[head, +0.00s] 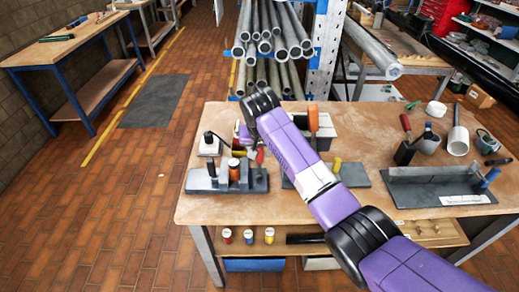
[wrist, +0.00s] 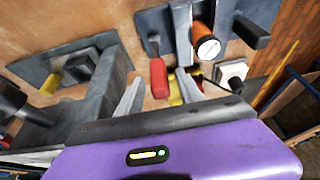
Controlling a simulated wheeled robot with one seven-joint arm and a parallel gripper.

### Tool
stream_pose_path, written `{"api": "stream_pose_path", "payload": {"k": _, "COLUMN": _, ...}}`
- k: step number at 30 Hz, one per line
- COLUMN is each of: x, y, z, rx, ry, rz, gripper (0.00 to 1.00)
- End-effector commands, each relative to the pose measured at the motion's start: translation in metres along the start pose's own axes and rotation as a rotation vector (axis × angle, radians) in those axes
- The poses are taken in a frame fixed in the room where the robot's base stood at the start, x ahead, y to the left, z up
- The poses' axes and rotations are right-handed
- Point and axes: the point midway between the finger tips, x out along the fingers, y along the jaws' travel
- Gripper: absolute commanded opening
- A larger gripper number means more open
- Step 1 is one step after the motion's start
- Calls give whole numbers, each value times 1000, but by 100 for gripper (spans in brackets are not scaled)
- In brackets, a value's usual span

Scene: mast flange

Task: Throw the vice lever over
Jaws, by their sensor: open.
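A grey vice-like fixture (head: 227,183) stands at the left front of the wooden workbench. It carries a red-handled lever (head: 260,156), an orange cylinder (head: 234,168) and a black handle (head: 211,168). In the wrist view, the red handle (wrist: 158,77) shows just beyond and between the fingertips of my gripper (wrist: 158,96). My gripper is open, with nothing between its fingers; whether a finger touches the handle I cannot tell. The orange cylinder (wrist: 204,42) and black handle (wrist: 250,32) are to the right there. My arm largely hides my gripper in the head view.
A second grey fixture with a yellow knob (head: 337,164) stands right of the first, partly behind my arm. A grey angled block (head: 430,188) is farther right. A small white-based item (head: 209,147) stands behind the vice. Pipes (head: 270,45) are racked behind the bench.

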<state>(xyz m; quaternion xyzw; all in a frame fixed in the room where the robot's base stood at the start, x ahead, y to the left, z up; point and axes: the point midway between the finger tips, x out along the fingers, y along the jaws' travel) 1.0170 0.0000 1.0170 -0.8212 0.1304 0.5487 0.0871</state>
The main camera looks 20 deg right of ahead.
Motion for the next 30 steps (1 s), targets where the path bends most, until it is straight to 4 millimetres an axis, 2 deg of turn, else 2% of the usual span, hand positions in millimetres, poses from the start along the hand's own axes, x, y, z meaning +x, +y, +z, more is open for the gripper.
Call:
{"api": "stream_pose_path", "payload": {"k": 8, "x": 2, "y": 0, "z": 0, "rx": 0, "ry": 0, "rz": 0, "gripper": 42}}
{"api": "stream_pose_path", "payload": {"k": 12, "x": 1, "y": 0, "z": 0, "rx": 0, "ry": 0, "rz": 0, "gripper": 14}}
{"api": "stream_pose_path", "payload": {"k": 14, "x": 1, "y": 0, "z": 0, "rx": 0, "ry": 0, "rz": 0, "gripper": 2}}
{"api": "stream_pose_path", "payload": {"k": 15, "x": 1, "y": 0, "z": 0, "rx": 0, "ry": 0, "rz": 0, "gripper": 0}}
{"api": "stream_pose_path", "payload": {"k": 30, "x": 1, "y": 0, "z": 0, "rx": 0, "ry": 0, "rz": 0, "gripper": 0}}
